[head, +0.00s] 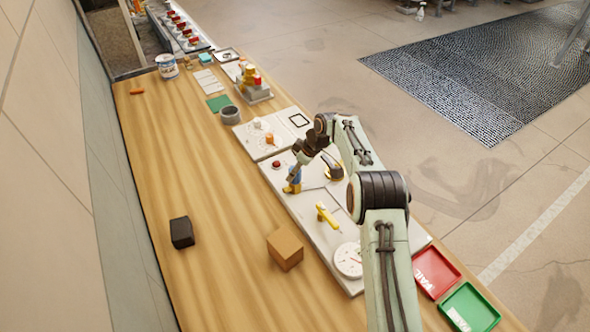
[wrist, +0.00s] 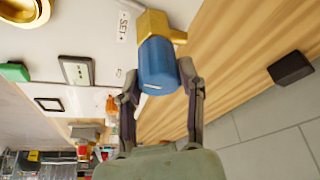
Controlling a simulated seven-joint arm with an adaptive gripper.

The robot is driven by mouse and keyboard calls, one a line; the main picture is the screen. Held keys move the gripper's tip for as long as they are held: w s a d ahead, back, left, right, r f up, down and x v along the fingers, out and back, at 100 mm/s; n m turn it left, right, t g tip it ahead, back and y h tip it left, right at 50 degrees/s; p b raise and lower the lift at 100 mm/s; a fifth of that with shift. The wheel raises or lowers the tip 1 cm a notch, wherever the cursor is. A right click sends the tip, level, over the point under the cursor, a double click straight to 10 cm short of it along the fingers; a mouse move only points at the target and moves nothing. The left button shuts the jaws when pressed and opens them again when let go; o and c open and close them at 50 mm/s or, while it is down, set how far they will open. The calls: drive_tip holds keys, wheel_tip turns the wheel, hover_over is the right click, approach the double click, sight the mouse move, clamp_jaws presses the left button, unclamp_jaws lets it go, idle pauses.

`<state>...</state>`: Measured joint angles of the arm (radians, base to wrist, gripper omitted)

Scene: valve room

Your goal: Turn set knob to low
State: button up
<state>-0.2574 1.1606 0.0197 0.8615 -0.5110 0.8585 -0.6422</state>
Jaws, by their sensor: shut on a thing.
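The blue set knob (wrist: 158,66) sits on a brass-yellow valve body (wrist: 155,25) in the wrist view. A white mark shows on its end face. A "SET" label (wrist: 123,25) is on the white panel beside it. My gripper (wrist: 160,82) has one finger on each side of the knob and is shut on it. In the head view my gripper (head: 295,168) is over the valve on the panel, where a little of the blue knob (head: 294,174) shows. The low and high markings cannot be read.
A white dial gauge (head: 348,260) and a yellow-handled part (head: 327,214) are nearer on the panel. A brown box (head: 285,249) and a black block (head: 181,232) stand on the wooden bench. Red (head: 436,271) and green (head: 470,308) trays lie at its near end. The bench's left part is mostly clear.

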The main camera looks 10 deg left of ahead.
idle(0.4)
drive_tip(key=o, duration=1.2)
drive_tip(key=shift+c, duration=0.2)
drive_tip(key=shift+r, duration=0.1)
drive_tip(key=v, duration=1.1)
drive_tip(key=shift+d+r, duration=0.2)
drive_tip(key=shift+r, duration=0.1)
